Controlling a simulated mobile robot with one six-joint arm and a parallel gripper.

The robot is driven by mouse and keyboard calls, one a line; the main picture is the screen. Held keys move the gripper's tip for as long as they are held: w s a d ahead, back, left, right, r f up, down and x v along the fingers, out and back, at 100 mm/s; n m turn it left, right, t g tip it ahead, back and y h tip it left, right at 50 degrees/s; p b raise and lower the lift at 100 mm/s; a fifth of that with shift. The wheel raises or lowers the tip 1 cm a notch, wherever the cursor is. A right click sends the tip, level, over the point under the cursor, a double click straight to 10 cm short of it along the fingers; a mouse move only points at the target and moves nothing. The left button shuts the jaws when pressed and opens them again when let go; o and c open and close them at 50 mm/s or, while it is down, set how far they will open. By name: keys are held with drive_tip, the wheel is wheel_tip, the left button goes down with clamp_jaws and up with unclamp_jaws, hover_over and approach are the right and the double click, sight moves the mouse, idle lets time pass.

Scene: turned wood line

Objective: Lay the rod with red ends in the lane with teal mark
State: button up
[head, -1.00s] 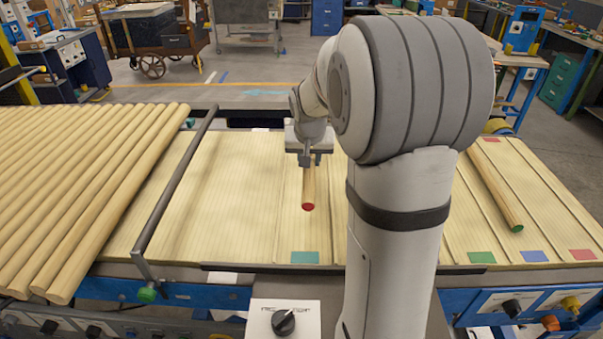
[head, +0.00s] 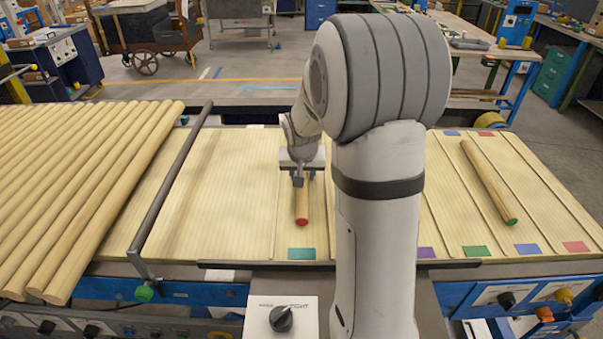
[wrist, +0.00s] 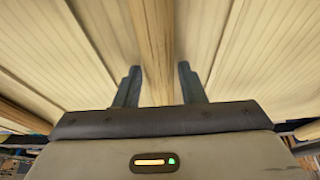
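The rod with the red end (head: 302,207) is a pale wooden rod. It lies lengthwise over the lane with the teal mark (head: 301,254), its red end a little behind that mark. In the wrist view my gripper's fingers (wrist: 160,80) stand on either side of the rod (wrist: 154,40), between two lane dividers. The rod's far end is hidden by my gripper. I cannot tell whether the rod touches the lane floor.
A rod with a green end (head: 490,182) lies in a lane at the right. Green (head: 477,252), blue (head: 527,248), red (head: 576,246) and purple (head: 426,252) marks show. A dark bar (head: 180,180) separates the many plain rods (head: 80,190) at the left.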

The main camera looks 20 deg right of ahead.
drive_tip(key=shift+o, duration=1.2)
drive_tip(key=shift+r, duration=0.1)
drive_tip(key=shift+r, duration=0.3)
drive_tip(key=v, duration=1.1)
drive_tip(key=s+a+f+n+y, duration=0.1)
drive_tip(key=s+a, duration=0.3)
drive_tip(key=s, duration=0.7)
drive_tip(key=s+a+f+n, duration=0.1)
drive_tip(key=s+a+n, duration=0.2)
drive_tip(key=s, duration=0.8)
drive_tip(key=a+b, duration=0.1)
drive_tip(key=a, duration=0.1)
drive_tip(key=shift+a+f+n+g+y, duration=0.3)
drive_tip(key=shift+g+y, duration=0.1)
drive_tip(key=shift+s, duration=0.1)
